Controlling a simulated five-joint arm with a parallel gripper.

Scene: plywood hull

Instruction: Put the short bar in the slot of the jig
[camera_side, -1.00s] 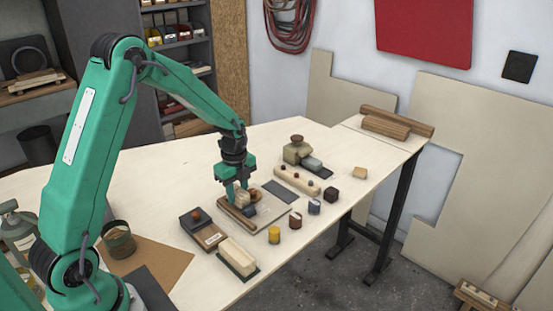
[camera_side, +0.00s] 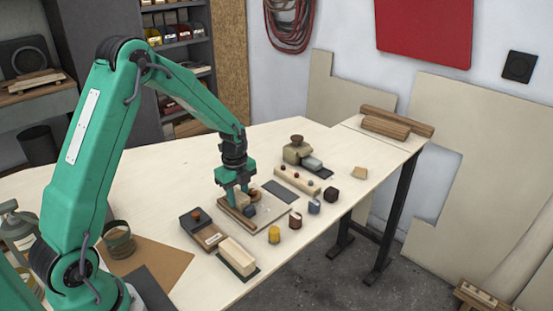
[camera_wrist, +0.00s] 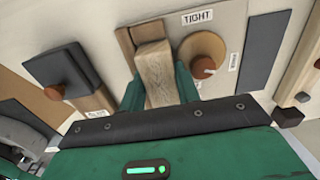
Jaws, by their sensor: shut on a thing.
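My gripper (camera_side: 240,198) is over the jig and shut on the short bar. In the wrist view my gripper (camera_wrist: 158,92) has its green fingers on either side of the short bar (camera_wrist: 154,72), a pale wooden block. The jig (camera_side: 270,214) is a flat board with darker wooden pieces. In the wrist view the jig (camera_wrist: 219,22) carries a "TIGHT" label and a round wooden knob (camera_wrist: 203,52) right of the bar. The bar's far end is against or between the jig's brown wood pieces (camera_wrist: 127,42). I cannot tell how deep it sits.
A dark block with a red-brown knob (camera_side: 196,216) and a pale wooden block on a dark pad (camera_side: 238,257) stand nearer the front. Several small coloured pieces (camera_side: 274,234) line the table's right edge. The table's back left (camera_side: 170,165) is clear.

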